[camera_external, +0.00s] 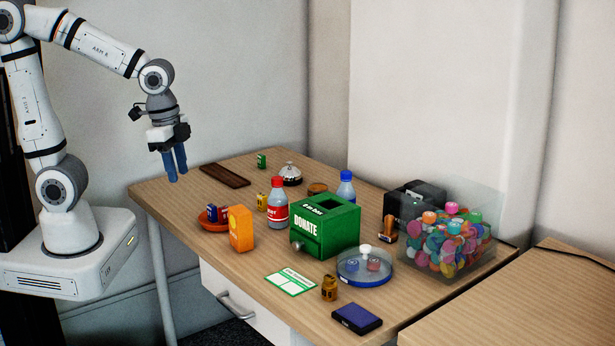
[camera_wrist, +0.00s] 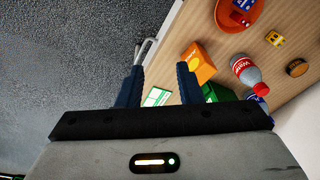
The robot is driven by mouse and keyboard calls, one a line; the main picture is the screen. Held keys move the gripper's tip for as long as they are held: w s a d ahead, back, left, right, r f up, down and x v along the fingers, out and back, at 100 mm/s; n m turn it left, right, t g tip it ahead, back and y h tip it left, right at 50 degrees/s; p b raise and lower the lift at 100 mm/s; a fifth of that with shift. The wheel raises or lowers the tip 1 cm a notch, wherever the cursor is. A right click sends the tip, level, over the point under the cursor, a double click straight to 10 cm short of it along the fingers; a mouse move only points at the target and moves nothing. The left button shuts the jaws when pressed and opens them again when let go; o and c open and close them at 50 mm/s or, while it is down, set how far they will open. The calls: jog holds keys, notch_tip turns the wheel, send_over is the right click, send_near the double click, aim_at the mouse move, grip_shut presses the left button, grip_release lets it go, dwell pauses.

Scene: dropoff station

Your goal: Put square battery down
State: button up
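I cannot tell for sure which thing is the square battery. A small yellow block (camera_external: 262,201) stands left of the red-labelled bottle; it also shows in the wrist view (camera_wrist: 274,39). A small green block (camera_external: 262,161) stands at the back of the table. Small blue and red blocks (camera_external: 213,213) lie in the orange dish (camera_external: 206,224).
The wooden table (camera_external: 170,196) also carries an orange box (camera_external: 241,228), a red-labelled bottle (camera_external: 278,206), a green donation box (camera_external: 325,227), a bell (camera_external: 290,175), a round glass-lidded dish (camera_external: 365,265) and a clear bin of discs (camera_external: 450,240). The left end of the table is bare.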

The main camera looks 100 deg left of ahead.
jog(key=s+d+n, duration=0.1)
jog(key=s+d, duration=0.1)
jog(key=s+d+n, duration=0.1)
jog(key=s+d, duration=0.1)
jog(key=shift+d+r+n+t, duration=0.15)
jog(key=shift+n+t, duration=0.15)
